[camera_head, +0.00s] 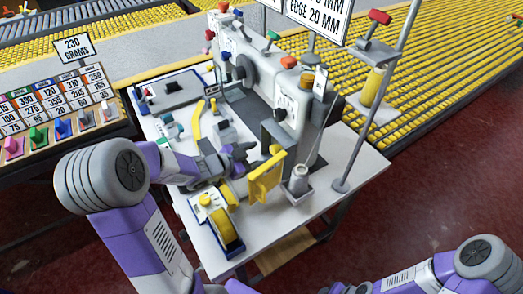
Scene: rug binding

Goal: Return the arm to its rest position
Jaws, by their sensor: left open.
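My left arm reaches in from the left over the white sewing table (300,215). Its gripper (243,156) is open in front of the sewing machine, just left of a yellow plate (266,177). I cannot tell whether the fingers touch that plate. My right arm (420,275) is folded at the lower right, and its gripper does not show.
The sewing machine (262,78) stands on the table, with a thread cone (299,180) and a pole (372,120) at right. A yellow tape roll (228,232) sits near the front edge. A labelled weight rack (55,100) is at left, yellow roller conveyors (440,80) behind.

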